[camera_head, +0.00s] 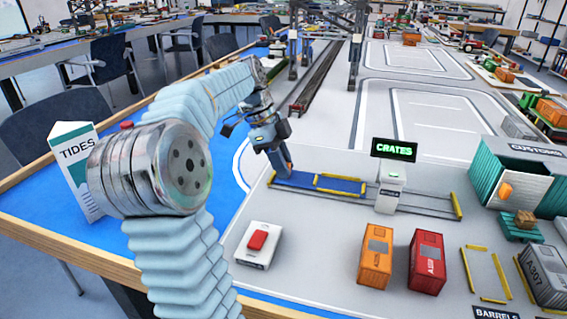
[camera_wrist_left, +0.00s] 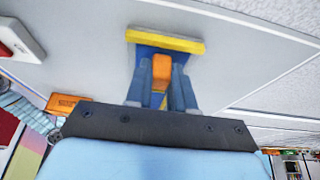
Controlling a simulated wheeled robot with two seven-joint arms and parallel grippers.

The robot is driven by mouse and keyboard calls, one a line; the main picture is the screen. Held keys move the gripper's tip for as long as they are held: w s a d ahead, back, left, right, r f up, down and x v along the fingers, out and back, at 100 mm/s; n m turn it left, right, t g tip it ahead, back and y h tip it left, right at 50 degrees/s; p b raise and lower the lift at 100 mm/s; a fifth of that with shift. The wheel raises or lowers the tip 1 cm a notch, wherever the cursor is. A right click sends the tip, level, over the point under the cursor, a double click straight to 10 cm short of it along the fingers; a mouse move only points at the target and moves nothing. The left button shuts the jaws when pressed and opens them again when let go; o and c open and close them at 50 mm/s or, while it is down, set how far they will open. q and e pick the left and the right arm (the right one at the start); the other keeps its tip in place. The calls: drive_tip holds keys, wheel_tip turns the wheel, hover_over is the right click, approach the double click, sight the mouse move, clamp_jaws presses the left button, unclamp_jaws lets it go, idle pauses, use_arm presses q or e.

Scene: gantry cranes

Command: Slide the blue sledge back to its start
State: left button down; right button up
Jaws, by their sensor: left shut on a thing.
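The blue sledge (camera_head: 302,180) lies at the left end of its rails (camera_head: 425,205), close to the yellow left end stop (camera_head: 271,178). A yellow frame (camera_head: 341,184) sits on its right part and looks empty. My left gripper (camera_head: 285,168) is over the sledge's left end, shut on its orange handle (camera_wrist_left: 161,72). In the left wrist view the handle is between both fingers, with blue surface and a yellow bar (camera_wrist_left: 165,41) beyond. The fingers hide part of the sledge. My right gripper is not in view.
A CRATES sign post (camera_head: 390,185) stands by the rails, right of the sledge. A white box with a red button (camera_head: 257,244), an orange container (camera_head: 376,257) and a red container (camera_head: 427,262) stand in front. A yellow stop (camera_head: 456,206) marks the right rail end.

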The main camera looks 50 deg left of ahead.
use_arm(q)
drive_tip(key=shift+s+a, duration=0.1)
drive_tip(key=shift+a, duration=0.1)
drive_tip(key=c, duration=1)
unclamp_jaws()
drive_tip(key=shift+o, duration=0.2)
drive_tip(key=shift+r, duration=0.1)
drive_tip(key=p+v, duration=0.2)
drive_tip(key=v, duration=1.1)
drive_tip(key=shift+s+a+r, duration=0.2)
drive_tip(key=shift+r, duration=0.05)
